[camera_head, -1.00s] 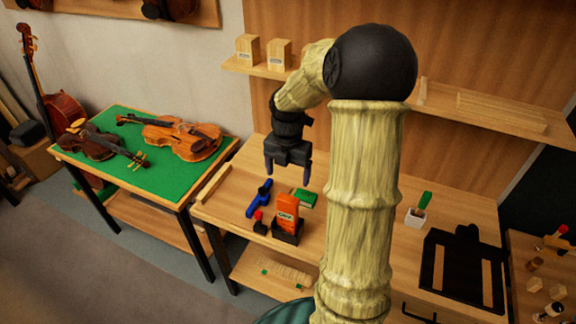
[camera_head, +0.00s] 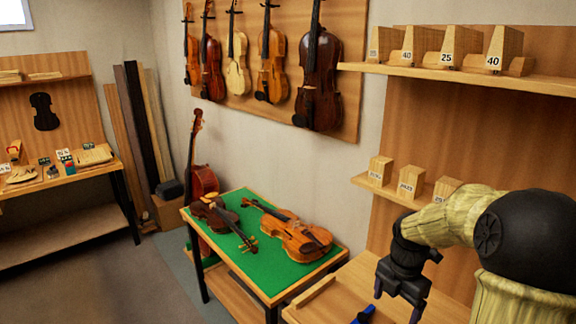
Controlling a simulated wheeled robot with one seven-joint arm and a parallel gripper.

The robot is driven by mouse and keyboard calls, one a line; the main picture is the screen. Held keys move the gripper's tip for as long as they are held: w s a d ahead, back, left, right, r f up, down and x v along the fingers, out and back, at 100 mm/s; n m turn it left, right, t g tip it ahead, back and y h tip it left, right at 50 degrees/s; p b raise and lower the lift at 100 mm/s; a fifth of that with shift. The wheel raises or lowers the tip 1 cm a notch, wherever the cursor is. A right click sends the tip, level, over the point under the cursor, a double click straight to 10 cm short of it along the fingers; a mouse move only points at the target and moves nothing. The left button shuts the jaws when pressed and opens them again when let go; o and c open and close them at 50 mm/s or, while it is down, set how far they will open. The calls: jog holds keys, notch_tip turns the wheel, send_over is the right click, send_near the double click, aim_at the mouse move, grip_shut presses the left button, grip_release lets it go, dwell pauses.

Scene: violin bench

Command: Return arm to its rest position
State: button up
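My gripper (camera_head: 397,306) is black and points down at the lower right, above the wooden workbench (camera_head: 335,296). Its two fingers are spread apart and nothing shows between them. My arm bends at a black joint at the right edge. A blue tool (camera_head: 363,316) lies on the bench to the left of and below the gripper, cut off by the bottom of the picture.
Left of the bench, a green-topped table (camera_head: 268,262) holds violins (camera_head: 292,235). Shelves with numbered wooden blocks (camera_head: 411,181) are fixed to the wall close behind my arm. Violins hang on a wall panel (camera_head: 349,22). Open floor (camera_head: 115,285) lies at the lower left.

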jog(key=s+a+f+m+t, duration=0.2)
jog(key=s+a+m, duration=1)
jog(key=m, duration=1.1)
jog(key=shift+a+f+m, duration=0.15)
jog(key=shift+m, duration=0.25)
